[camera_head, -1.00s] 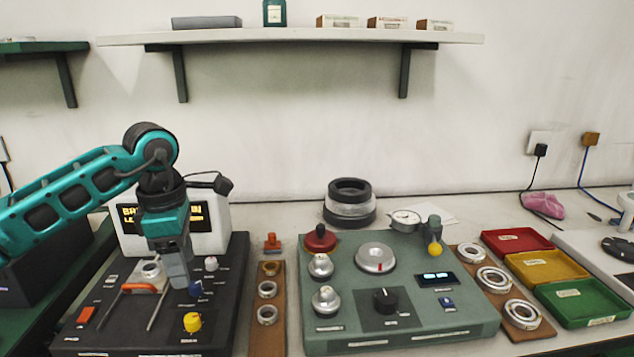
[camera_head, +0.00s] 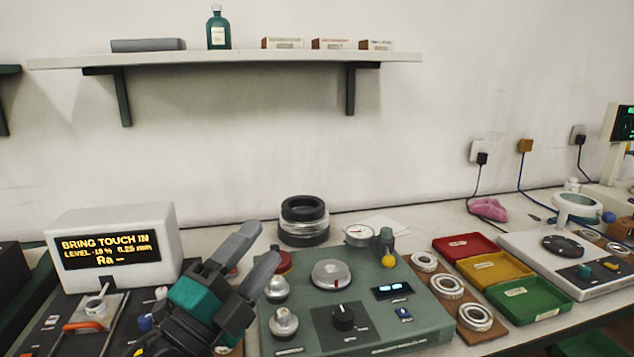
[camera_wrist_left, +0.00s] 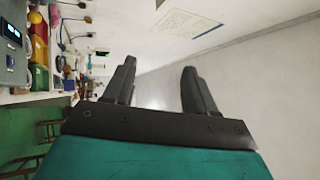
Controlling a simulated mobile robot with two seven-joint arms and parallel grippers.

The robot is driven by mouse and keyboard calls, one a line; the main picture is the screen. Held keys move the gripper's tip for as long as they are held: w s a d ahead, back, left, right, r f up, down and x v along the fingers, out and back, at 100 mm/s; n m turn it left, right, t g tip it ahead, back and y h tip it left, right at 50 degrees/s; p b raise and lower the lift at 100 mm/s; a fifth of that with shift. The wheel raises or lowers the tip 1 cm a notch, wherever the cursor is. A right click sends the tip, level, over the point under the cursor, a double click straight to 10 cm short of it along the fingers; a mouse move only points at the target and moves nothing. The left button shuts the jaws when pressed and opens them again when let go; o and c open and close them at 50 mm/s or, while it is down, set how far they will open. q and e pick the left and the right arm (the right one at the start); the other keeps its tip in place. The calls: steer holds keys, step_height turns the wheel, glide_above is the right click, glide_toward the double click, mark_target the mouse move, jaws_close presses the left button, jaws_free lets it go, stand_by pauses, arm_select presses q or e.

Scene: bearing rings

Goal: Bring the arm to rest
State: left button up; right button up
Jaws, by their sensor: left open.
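My left gripper (camera_head: 250,257) is at the lower middle of the head view, its two grey fingers spread and pointing up and to the right. It is open and empty. It hangs in front of the gap between the black device at left and the green console (camera_head: 375,325), hiding part of both. In the left wrist view the two fingers (camera_wrist_left: 158,88) stand apart with only wall between them. My right gripper is in no frame.
A display box (camera_head: 118,245) reads "BRING TOUCH IN". Red (camera_head: 455,247), yellow (camera_head: 500,282) and green (camera_head: 545,310) trays stand right of the console, beside a board with bearing rings (camera_head: 447,287). A shelf (camera_head: 230,58) runs along the wall above.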

arm_select(q)
steer(key=s+a+f+n+g+y, duration=0.2)
steer(key=a+f+n+y, duration=0.35)
steer(key=f+n, duration=0.25)
steer(key=s+a+f+n+g+y, duration=0.2)
steer(key=a+f+n+y, duration=0.3)
steer(key=f+n+y, duration=0.25)
steer(key=s+a+f+n+g+h, duration=0.1)
steer(key=s+f+n+g, duration=0.2)
steer(key=s+f+g, duration=0.55)
steer(key=s+a+f+n+g, duration=0.1)
steer(key=s+f+n+g, duration=0.3)
steer(key=s, duration=0.7)
steer(key=w+d+f+m+t+h+p, duration=0.1)
steer(key=w+d+f+t, duration=0.2)
steer(key=w+f+t, duration=0.4)
steer(key=shift+f+m+t+h+p, duration=0.3)
steer(key=shift+f+m+t+p, duration=0.15)
steer(key=shift+t, duration=0.2)
steer(key=shift+w, duration=0.1)
